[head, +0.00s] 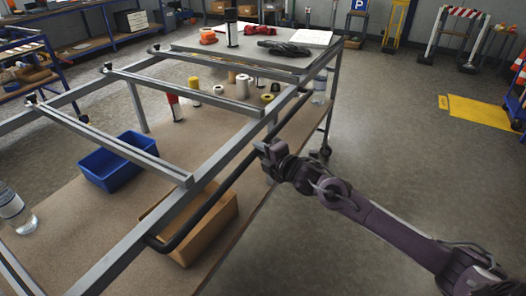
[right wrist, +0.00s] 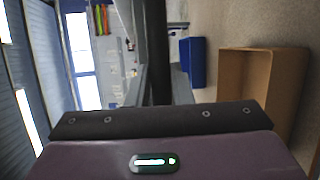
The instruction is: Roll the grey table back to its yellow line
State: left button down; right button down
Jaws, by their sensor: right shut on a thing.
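The grey table (head: 231,151) is a metal-framed wheeled table with open top rails, a brown lower shelf and a black handle bar (head: 203,215) along its right side. My right gripper (head: 266,157) is at this bar, shut on it; the fingertips are partly hidden. In the right wrist view the black bar (right wrist: 161,50) runs up the middle. A castor (head: 325,152) shows at the table's far right corner. A flat yellow patch (head: 478,115) lies on the floor at right; I cannot make out a separate yellow line. My left gripper is not in view.
The shelf carries a blue bin (head: 117,163), a cardboard box (head: 215,225), a bottle (head: 14,208) and several rolls. Gloves (head: 284,48) and papers lie on the far top. Shelving stands at left, a striped barrier (head: 455,35) at back right. Floor right of the table is clear.

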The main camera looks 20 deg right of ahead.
jog(key=shift+w+f, duration=0.1)
jog(key=shift+f, duration=0.2)
jog(key=c, duration=1.7)
grip_release()
jog(key=shift+a, duration=0.1)
jog(key=o, duration=0.4)
jog(key=shift+w, duration=0.2)
jog(key=shift+s+r, duration=0.1)
jog(key=v, duration=0.7)
jog(key=shift+s, duration=0.35)
